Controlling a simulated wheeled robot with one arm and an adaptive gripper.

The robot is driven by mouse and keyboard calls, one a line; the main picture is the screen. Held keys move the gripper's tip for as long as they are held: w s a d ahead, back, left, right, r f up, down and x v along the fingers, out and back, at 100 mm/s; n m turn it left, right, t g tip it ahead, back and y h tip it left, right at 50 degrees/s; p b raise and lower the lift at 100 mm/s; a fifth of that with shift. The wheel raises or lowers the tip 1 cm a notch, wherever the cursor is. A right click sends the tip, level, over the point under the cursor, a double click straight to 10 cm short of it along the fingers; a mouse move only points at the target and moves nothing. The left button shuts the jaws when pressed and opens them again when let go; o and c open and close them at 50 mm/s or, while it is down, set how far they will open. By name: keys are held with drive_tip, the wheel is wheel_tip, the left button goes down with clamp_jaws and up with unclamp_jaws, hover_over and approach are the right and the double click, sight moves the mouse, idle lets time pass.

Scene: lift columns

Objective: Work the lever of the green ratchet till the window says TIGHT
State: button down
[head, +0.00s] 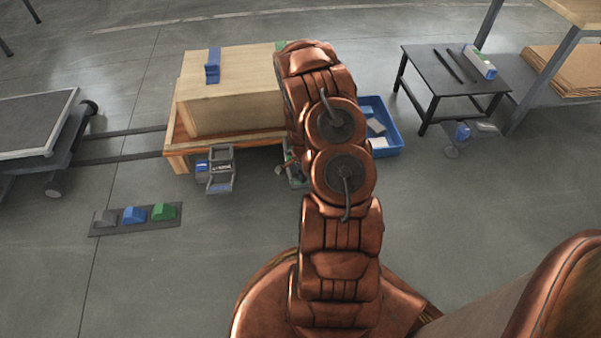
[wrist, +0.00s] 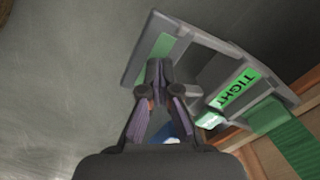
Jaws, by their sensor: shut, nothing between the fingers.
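The green ratchet (wrist: 205,75) shows in the wrist view as a grey frame with a green patch on its lever (wrist: 157,46). Its window (wrist: 234,90) is green and reads TIGHT. A green strap (wrist: 292,138) runs from it over the wood. My gripper (wrist: 158,72) is shut and empty, its fingertips close beside the lever; I cannot tell if they touch it. In the head view my arm covers most of the green ratchet (head: 297,179), and my gripper is mostly hidden. The green strap's end shows at the crate top (head: 281,46).
A wooden crate (head: 232,105) stands on a pallet with a blue ratchet (head: 220,170) and blue strap at left. A blue bin (head: 385,148) is to the right, a black table (head: 455,80) beyond. A mat (head: 178,222) with coloured blocks lies on the floor at left.

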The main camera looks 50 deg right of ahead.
drive_tip(key=shift+r+p, duration=0.55)
drive_tip(key=shift+r, duration=1.4)
drive_tip(key=shift+r, duration=0.4)
drive_tip(key=s+a+r+n+p, duration=0.1)
drive_tip(key=a+r+n+p, duration=0.35)
drive_tip(key=r, duration=1.05)
drive_tip(key=a+r+n+p, duration=0.2)
drive_tip(key=a+r+p, duration=0.6)
drive_tip(key=r, duration=0.6)
drive_tip(key=s+a+r+n+p, duration=0.1)
drive_tip(key=a+r+n+p, duration=0.35)
drive_tip(key=r, duration=1.05)
drive_tip(key=s+a+r+n+p, duration=0.2)
drive_tip(key=s+a+r+p, duration=0.3)
drive_tip(key=r, duration=0.5)
drive_tip(key=s+a+r+n+g+p, duration=0.1)
drive_tip(key=s+a+r+n+p, duration=0.2)
drive_tip(key=s+a+r+p, duration=0.2)
drive_tip(key=s+a+r+n+p, duration=0.3)
drive_tip(key=s+r+p, duration=0.6)
drive_tip(key=r, duration=0.6)
drive_tip(key=s+a, duration=0.2)
drive_tip(key=shift+s+a+r+g, duration=0.25)
drive_tip(key=shift+s+a+g, duration=0.05)
drive_tip(key=shift+s+g, duration=0.1)
drive_tip(key=shift+d, duration=0.1)
